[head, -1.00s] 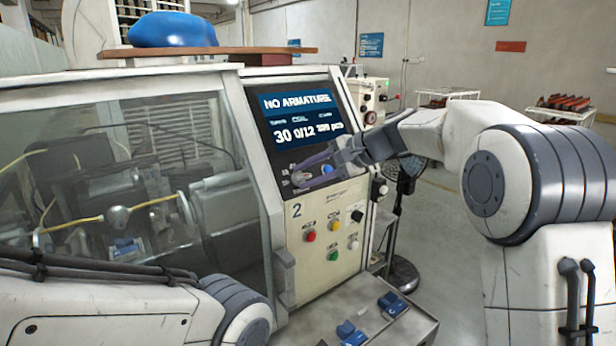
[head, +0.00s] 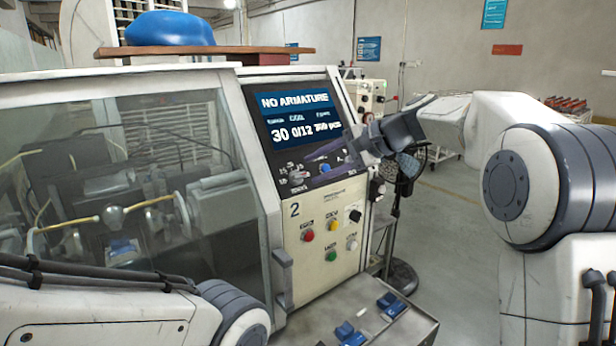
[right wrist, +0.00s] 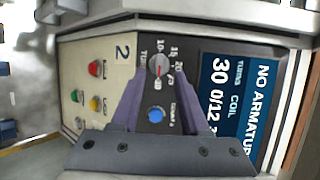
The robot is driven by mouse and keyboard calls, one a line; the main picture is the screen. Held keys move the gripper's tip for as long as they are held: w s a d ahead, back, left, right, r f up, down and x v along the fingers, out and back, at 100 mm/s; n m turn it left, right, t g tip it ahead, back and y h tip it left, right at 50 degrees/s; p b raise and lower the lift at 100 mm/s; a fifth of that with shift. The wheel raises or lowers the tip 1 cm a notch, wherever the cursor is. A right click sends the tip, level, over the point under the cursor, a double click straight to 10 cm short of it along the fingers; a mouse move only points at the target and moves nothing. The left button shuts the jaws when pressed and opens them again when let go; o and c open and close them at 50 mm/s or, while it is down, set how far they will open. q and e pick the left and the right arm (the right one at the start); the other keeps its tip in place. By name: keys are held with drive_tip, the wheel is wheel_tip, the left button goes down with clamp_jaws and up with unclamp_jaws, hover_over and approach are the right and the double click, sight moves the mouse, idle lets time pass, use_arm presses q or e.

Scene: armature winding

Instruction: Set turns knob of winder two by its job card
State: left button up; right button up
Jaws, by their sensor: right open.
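Winder two's panel (head: 325,222) carries a "2" and a screen (head: 297,117) reading "NO ARMATURE", 30, 0/12. The turns knob (head: 297,177) is a small grey dial below the screen. In the right wrist view the turns knob (right wrist: 158,65) lies between the fingertips in the picture, with numbers around it and a red mark; its exact setting is hard to read. My right gripper (head: 312,162) is open and empty, its purple fingers pointing at the panel, apparently off the knob. It also shows in the right wrist view (right wrist: 158,80). My left gripper is out of view. No job card is readable.
A blue knob (head: 324,169) sits beside the turns knob. Red (head: 308,235), yellow and green buttons and a black knob (head: 355,215) lie lower on the panel. A ledge with blue switches (head: 391,304) juts out below. A fan (head: 405,175) stands behind at right.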

drive_tip(key=b+v, duration=0.1)
drive_tip(key=v, duration=0.5)
drive_tip(key=shift+s+d+r, duration=0.15)
drive_tip(key=shift+d, duration=0.05)
